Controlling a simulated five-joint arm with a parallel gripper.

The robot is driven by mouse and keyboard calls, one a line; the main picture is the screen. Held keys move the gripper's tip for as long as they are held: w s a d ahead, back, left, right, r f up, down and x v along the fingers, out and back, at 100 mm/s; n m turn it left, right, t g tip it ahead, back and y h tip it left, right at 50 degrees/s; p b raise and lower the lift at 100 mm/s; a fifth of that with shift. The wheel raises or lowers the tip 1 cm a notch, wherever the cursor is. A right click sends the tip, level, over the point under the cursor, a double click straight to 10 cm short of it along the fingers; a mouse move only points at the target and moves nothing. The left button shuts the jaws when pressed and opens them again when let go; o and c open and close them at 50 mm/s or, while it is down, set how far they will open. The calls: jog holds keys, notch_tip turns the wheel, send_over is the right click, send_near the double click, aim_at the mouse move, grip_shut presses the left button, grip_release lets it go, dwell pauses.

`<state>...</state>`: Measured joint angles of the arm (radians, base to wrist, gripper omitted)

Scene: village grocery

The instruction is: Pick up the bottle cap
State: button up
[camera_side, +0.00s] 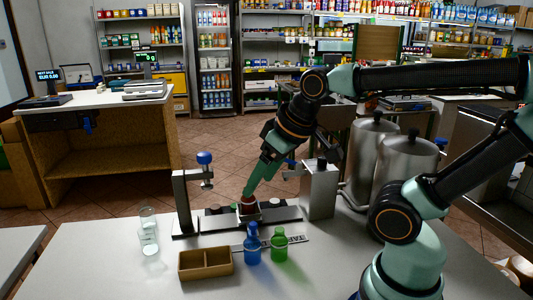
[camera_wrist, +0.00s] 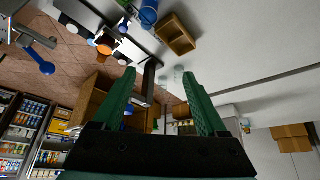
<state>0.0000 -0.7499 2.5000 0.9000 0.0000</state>
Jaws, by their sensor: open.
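Several small round caps sit on a dark low rack (camera_side: 285,215) on the table. A red-orange cap (camera_side: 248,209) is near the rack's middle, and a white one (camera_side: 273,201) is right of it. I cannot tell whether a finger touches the cap.
In front stand a blue bottle (camera_side: 252,250), a green bottle (camera_side: 279,248) and a brown two-part box (camera_side: 205,266). The table's front left is clear.

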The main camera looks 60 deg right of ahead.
jog(key=w+d+r+m+g, duration=0.2)
jog(key=w+d+r+m, duration=0.3)
jog(key=w, duration=0.5)
jog(key=g, duration=0.4)
send_over(216, 207)
notch_tip(216, 207, down, 18)
jog(key=shift+n, duration=0.4)
notch_tip(216, 207, down, 12)
jog(key=shift+r, duration=0.25)
grip_shut()
